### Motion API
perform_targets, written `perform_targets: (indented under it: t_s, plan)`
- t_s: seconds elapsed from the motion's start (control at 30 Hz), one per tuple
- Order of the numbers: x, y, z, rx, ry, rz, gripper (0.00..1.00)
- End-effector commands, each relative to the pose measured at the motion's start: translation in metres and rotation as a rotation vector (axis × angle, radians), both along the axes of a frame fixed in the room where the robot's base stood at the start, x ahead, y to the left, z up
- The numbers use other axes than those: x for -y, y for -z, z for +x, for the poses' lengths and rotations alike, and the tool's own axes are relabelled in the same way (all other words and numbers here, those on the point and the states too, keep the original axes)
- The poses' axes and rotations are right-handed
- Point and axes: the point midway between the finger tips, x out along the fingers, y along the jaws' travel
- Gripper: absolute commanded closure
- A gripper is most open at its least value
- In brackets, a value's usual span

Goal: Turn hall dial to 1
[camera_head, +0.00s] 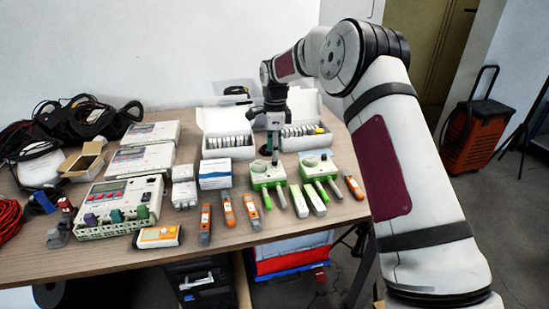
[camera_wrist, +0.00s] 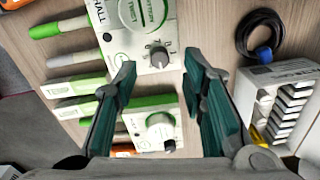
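The hall sensor box (camera_head: 262,172), white and green, is the left of two similar boxes on the table.
A second green-white box (camera_head: 318,167) with its own dial (camera_wrist: 160,130) stands close to the right. Probes (camera_head: 300,201) lie in front. An open white carton (camera_head: 308,106) stands behind. A black cable coil (camera_wrist: 259,36) lies behind the hall box. Meters and instruments crowd the left.

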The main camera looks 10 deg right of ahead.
Motion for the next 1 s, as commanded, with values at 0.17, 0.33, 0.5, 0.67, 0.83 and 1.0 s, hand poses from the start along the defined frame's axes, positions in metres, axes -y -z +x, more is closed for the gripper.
perform_targets:
  t_s: [0.17,0.33,0.5,0.67,0.83,1.0]
  plan:
    - [0.0,0.023,0.001,-0.001,-0.001,0.001,0.62]
    - [0.0,0.032,0.001,0.0,0.0,0.001,0.62]
    - [-0.001,0.033,0.001,0.0,-0.001,0.001,0.62]
    - [-0.001,0.033,0.001,0.0,-0.001,0.001,0.73]
    - [0.0,0.033,0.001,0.001,-0.001,0.001,1.0]
    - [-0.001,0.033,0.001,0.001,-0.004,0.001,1.0]
